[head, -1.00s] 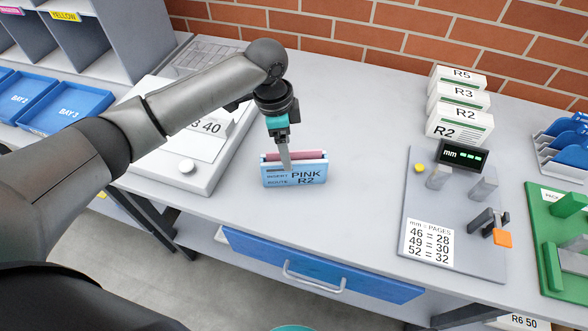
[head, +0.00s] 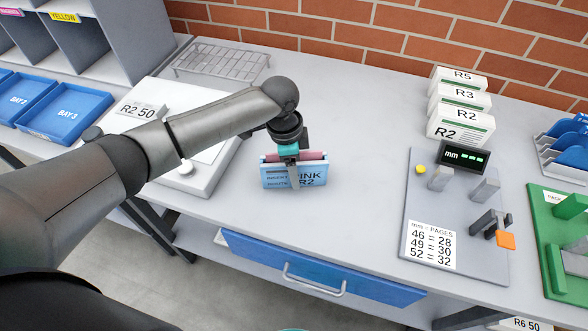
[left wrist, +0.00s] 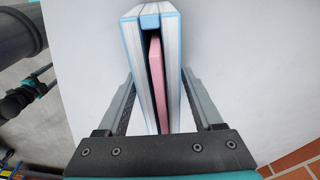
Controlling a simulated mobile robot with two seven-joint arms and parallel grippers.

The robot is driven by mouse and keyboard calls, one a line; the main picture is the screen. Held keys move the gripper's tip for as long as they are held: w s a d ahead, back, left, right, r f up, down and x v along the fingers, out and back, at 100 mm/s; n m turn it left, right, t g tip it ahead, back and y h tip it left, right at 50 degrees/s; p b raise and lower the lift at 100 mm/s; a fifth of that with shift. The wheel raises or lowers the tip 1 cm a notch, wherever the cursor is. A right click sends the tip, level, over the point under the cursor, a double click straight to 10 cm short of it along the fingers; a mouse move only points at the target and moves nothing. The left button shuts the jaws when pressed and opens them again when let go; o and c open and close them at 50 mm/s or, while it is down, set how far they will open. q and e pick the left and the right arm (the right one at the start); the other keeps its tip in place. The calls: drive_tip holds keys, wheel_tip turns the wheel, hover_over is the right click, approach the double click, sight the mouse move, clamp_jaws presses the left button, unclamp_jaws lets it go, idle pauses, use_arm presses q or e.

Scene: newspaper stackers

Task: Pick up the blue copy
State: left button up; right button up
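The blue copy (head: 310,183) stands upright on the grey bench in the head view, its light-blue front printed PINK R2. A pink slab (head: 310,156) shows along its top. In the left wrist view the blue copy (left wrist: 131,40) has white page edges and blue covers, with the pink slab (left wrist: 157,80) in the gap between its halves. My left gripper (head: 293,172) is over the copy, one finger in front of its face. In the wrist view its fingers (left wrist: 157,85) straddle the copy, spread apart; firm contact cannot be seen. My right gripper is not in view.
A white machine (head: 200,178) with a wire rack (head: 222,62) behind it stands left of the copy. A grey gauge board (head: 430,215) and several white route blocks (head: 460,124) stand to the right. The bench between copy and gauge is clear. A blue drawer (head: 325,270) is below.

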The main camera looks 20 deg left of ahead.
use_arm(q)
clamp_jaws()
idle(0.3)
drive_tip(key=shift+r, duration=0.1)
